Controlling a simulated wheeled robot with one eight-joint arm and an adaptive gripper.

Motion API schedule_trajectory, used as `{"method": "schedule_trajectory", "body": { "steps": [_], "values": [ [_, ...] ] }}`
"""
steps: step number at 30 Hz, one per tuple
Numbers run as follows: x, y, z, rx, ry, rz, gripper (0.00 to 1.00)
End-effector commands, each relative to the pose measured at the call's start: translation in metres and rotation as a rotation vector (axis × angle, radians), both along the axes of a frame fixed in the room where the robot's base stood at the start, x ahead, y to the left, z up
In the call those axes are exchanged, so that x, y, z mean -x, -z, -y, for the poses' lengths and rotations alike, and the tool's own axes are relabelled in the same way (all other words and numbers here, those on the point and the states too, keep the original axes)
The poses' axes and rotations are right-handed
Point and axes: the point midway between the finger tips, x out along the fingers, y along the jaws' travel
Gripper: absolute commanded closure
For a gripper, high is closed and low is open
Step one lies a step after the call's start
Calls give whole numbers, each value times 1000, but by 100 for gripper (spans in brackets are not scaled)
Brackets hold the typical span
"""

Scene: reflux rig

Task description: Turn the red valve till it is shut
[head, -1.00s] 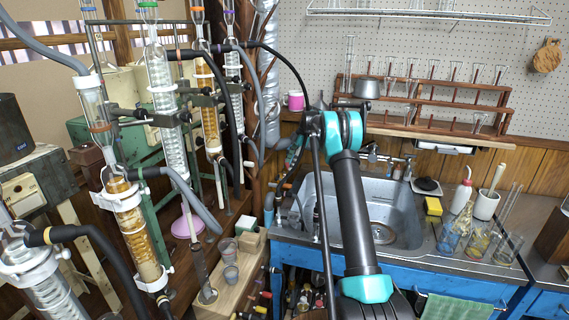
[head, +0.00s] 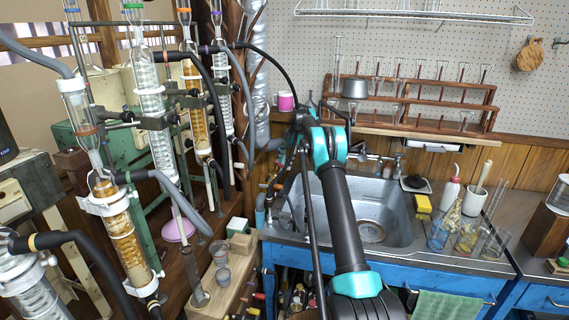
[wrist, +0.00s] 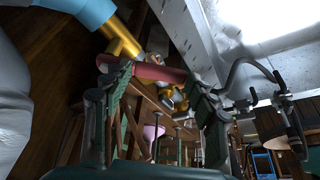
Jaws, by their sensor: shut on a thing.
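The red valve (wrist: 152,70) shows in the wrist view as a red bar-shaped handle across the picture, beside a brass pipe fitting (wrist: 122,40). My gripper (wrist: 160,80) has one fingertip near each end of the bar and is shut on it. The fingertips cover parts of the handle. In the head view my arm reaches toward the area left of the sink, and I cannot clearly make out the gripper or the valve there.
A blue pipe piece (wrist: 85,10) joins the brass fitting. Glass columns (head: 122,235) and hoses stand left of my arm.

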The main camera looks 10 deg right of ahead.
Motion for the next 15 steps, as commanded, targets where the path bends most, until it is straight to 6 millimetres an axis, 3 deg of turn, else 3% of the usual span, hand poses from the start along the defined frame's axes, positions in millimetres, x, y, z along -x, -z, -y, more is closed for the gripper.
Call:
{"method": "schedule_trajectory", "body": {
  "steps": [3, 4, 9, 15],
  "values": [
    [0, 0, 1, 1, 2, 1, 94],
    [0, 0, 1, 1, 2, 1, 38],
    [0, 0, 1, 1, 2, 1, 21],
    [0, 0, 0, 0, 1, 0, 21]
  ]
}}
